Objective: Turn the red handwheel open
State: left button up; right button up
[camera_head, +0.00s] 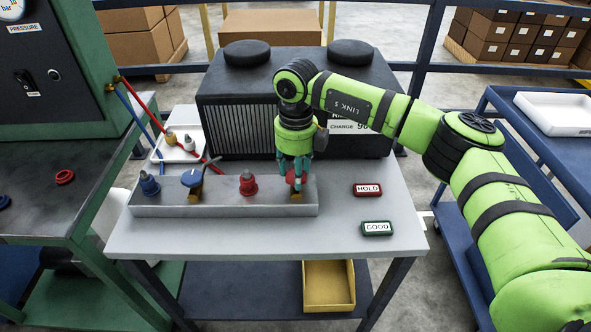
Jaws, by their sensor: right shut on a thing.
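The red handwheel (291,179) is at the right end of a grey manifold block (225,210) on the light table. It is partly hidden by the fingers of my right gripper (295,178). The gripper points straight down from above and its teal fingers are shut on the handwheel. A blue handwheel (191,178) sits on the left part of the same block. A blue fitting (149,184) and a red fitting (248,184) also stand on it. My left gripper is not in view.
A dark finned unit (235,115) stands behind the block. A white tray (165,155) holds small fittings, with red and blue hoses (150,115) nearby. A HOLD tag (367,190) and a GOOD tag (377,228) lie right of the block. The front table strip is clear.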

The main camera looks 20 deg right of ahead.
jog(key=shift+s+f, duration=0.2)
jog(key=o, duration=1.1)
jog(key=shift+d+r, duration=0.1)
jog(key=shift+r, duration=0.05)
jog(key=shift+w+r, duration=0.1)
jog(key=shift+r, duration=0.05)
jog(key=shift+r, duration=0.4)
notch_tip(320, 180, up, 11)
